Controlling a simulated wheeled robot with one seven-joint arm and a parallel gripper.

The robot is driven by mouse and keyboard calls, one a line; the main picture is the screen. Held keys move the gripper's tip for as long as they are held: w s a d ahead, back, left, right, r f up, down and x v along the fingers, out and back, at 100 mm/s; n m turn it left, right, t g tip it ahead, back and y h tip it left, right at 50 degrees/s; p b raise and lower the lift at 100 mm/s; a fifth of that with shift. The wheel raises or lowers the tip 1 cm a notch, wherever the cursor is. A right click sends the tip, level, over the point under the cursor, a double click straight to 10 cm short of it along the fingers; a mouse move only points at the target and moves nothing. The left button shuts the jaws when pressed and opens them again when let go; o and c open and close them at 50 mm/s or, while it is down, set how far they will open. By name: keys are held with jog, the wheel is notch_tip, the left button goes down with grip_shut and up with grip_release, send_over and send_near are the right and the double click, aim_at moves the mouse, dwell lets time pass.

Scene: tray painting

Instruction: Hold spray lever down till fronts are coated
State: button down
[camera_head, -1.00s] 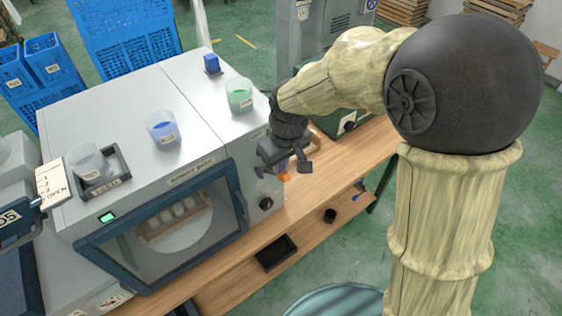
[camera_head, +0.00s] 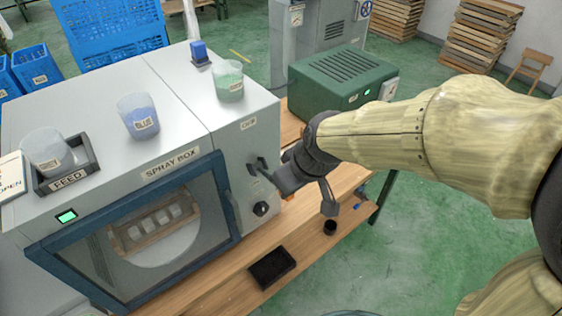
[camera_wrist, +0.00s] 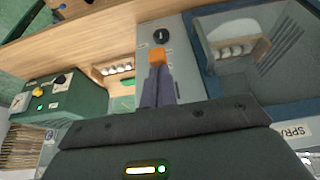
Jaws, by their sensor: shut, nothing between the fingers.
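The grey spray box (camera_head: 243,150) stands on the wooden bench. Behind its blue-framed window (camera_head: 98,265), several pale fronts (camera_head: 157,220) sit in a wooden rack; they also show in the wrist view (camera_wrist: 236,50). A black knob (camera_head: 260,208) is on the box's front right. My gripper (camera_wrist: 157,74) is beside the box's right side, its two dark fingers together. An orange block (camera_wrist: 157,57) shows at the fingertips; I cannot tell whether it is the spray lever's end or touches them.
On the box stand a pale cup (camera_head: 46,151) in the FEED holder (camera_head: 68,183), a blue cup (camera_head: 138,116), a green cup (camera_head: 229,82) and a blue block (camera_head: 199,50). A green machine (camera_head: 335,90) stands behind my gripper. A black tray (camera_head: 272,268) lies on the bench front.

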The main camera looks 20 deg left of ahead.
notch_tip(320, 180, down, 8)
jog(key=d+b, duration=0.1)
jog(key=b, duration=0.5)
jog(key=shift+s+r, duration=0.25)
jog(key=shift+s, duration=0.2)
jog(key=shift+s+d+f, duration=0.1)
jog(key=shift+s+f, duration=0.05)
jog(key=shift+f, duration=0.05)
dwell(0.6)
jog(key=shift+r, duration=0.1)
dwell(3.3)
jog(key=s+d+r+p, duration=0.2)
jog(key=s+d+r, duration=0.4)
jog(key=d+r, duration=0.2)
jog(key=shift+d+p, duration=0.3)
jog(key=shift+p, duration=0.05)
dwell(0.4)
